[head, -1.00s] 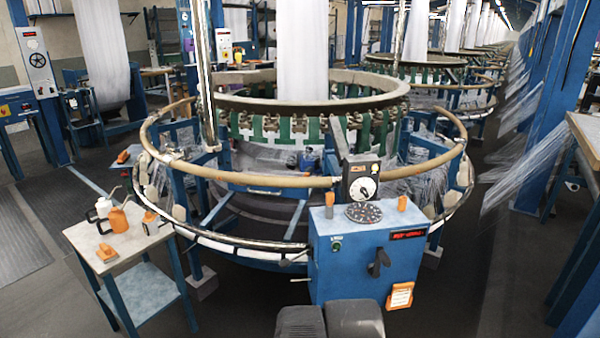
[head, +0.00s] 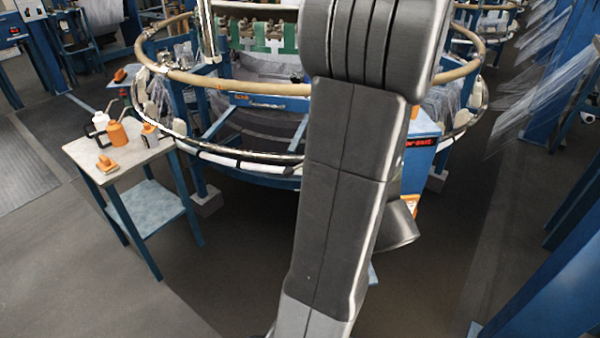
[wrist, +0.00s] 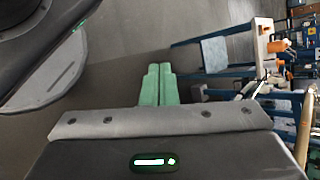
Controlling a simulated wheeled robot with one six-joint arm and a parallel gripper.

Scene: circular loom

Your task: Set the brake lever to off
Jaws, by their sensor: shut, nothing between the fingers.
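The brake lever is not visible now; my own raised arm covers most of the blue control box in the head view. Only the right edge of the control box (head: 420,155) shows, with a red lit display and part of an orange-framed tag. My gripper (wrist: 158,70) shows in the wrist view as two pale green fingers, closed together and empty. They point over bare floor, with no lever near them in that view. The gripper itself is hidden in the head view.
A side table (head: 150,150) with an orange bottle (head: 117,134), a white container and an orange tool stands left. It also shows in the wrist view (wrist: 240,42). The loom's tan ring rail (head: 230,82) curves behind my arm. Floor is clear between table and arm.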

